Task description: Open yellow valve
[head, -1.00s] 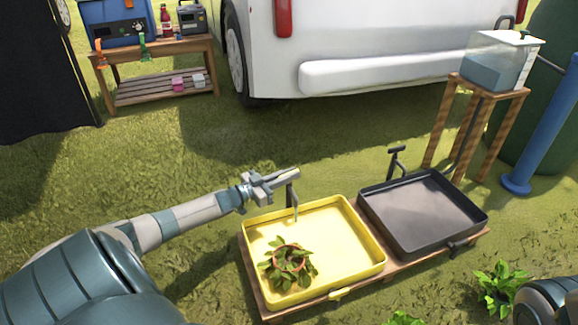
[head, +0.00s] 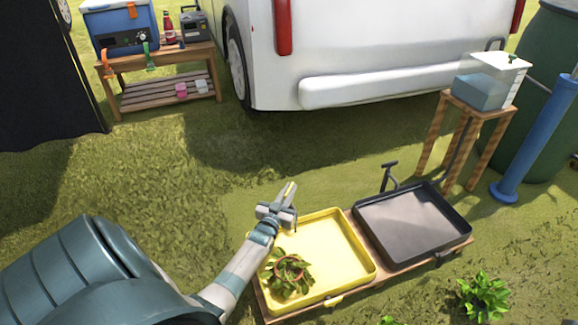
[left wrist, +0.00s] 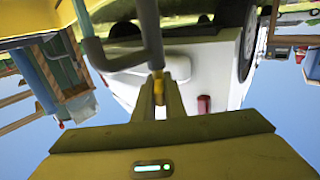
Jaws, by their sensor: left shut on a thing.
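The yellow tray (head: 362,262) lies in front of me with a potted plant (head: 288,274) in its left part. A dark grey tap pipe rises at its back left corner, mostly behind my gripper in the head view; the bent pipe (left wrist: 153,35) shows large in the left wrist view. My left gripper (head: 287,192) is at the top of this tap, pointing away from me. Its fingers are shut on a small yellow valve handle (left wrist: 158,87), mostly hidden between them. My right gripper is not in view.
A black tray (head: 405,215) with its own tap (head: 389,175) sits to the right on the same low wooden stand. A water tank (head: 485,90) stands on a wooden stool behind it. A white vehicle (head: 350,45) is at the back. Grass left of the trays is clear.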

